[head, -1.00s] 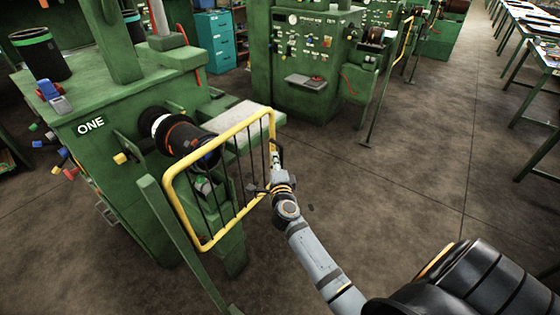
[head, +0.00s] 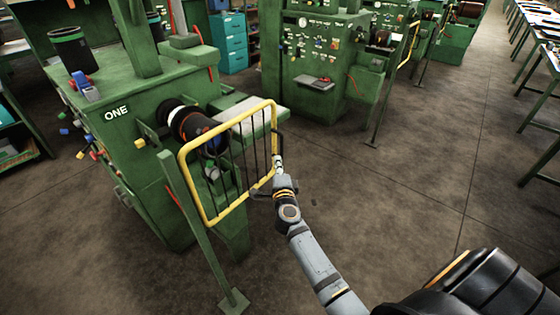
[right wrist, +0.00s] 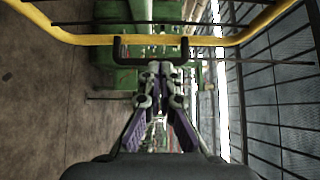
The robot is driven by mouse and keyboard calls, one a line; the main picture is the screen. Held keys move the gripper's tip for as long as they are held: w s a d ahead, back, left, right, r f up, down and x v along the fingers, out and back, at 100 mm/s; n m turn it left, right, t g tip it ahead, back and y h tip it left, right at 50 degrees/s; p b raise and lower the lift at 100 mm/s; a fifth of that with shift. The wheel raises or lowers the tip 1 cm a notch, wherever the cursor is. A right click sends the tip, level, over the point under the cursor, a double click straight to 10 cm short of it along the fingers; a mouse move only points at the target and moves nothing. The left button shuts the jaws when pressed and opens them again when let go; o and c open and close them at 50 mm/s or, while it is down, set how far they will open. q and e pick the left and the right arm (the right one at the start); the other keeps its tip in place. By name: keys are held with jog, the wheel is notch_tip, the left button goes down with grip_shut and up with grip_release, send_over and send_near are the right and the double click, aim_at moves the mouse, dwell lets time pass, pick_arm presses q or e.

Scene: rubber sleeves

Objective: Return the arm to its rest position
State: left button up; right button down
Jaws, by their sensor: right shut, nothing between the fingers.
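My right gripper (head: 279,168) is shut and empty, at the right edge of the yellow-framed guard (head: 228,124). In the right wrist view its fingers (right wrist: 154,84) are close together just below the guard's black handle (right wrist: 122,50), and nothing shows between them. I cannot tell whether they touch the handle. The guard has thin dark bars and stands in front of the green machine marked ONE (head: 116,135). A dark roller with sleeves (head: 188,122) shows behind the guard's left side. My right arm reaches in from the lower right. My left gripper is out of view.
The guard's green post (head: 205,245) stands on the floor left of my arm. A second green machine (head: 310,85) is at the back. Open concrete floor (head: 420,175) lies to the right, with green-legged tables (head: 545,95) beyond.

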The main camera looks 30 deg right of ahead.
jog(key=s+a+f+n+g+y, duration=0.15)
jog(key=s+f+n, duration=0.3)
jog(key=f, duration=0.65)
jog(key=s+a+f+n+g+y, duration=0.15)
jog(key=s+f+n, duration=0.3)
jog(key=f, duration=0.65)
jog(key=s+a+f+n+g+y, duration=0.1)
jog(key=s+f+n+g+y, duration=0.3)
jog(key=f, duration=0.7)
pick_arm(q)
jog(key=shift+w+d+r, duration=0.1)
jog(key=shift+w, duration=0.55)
pick_arm(e)
jog(key=s+f+n+g, duration=0.3)
jog(key=s+f, duration=0.3)
jog(key=s, duration=0.6)
jog(key=s+d+f+n+g, duration=0.1)
jog(key=s+f+n+g, duration=0.2)
jog(key=s, duration=1)
jog(key=s+d+f+n+g+h, duration=0.1)
jog(key=s+f+n+g, duration=0.1)
jog(key=s+f, duration=0.8)
jog(key=s+n, duration=0.1)
jog(key=s, duration=0.2)
jog(key=shift+s+d+n+g, duration=0.25)
jog(key=shift+n+g, duration=0.05)
jog(key=shift+g, duration=0.1)
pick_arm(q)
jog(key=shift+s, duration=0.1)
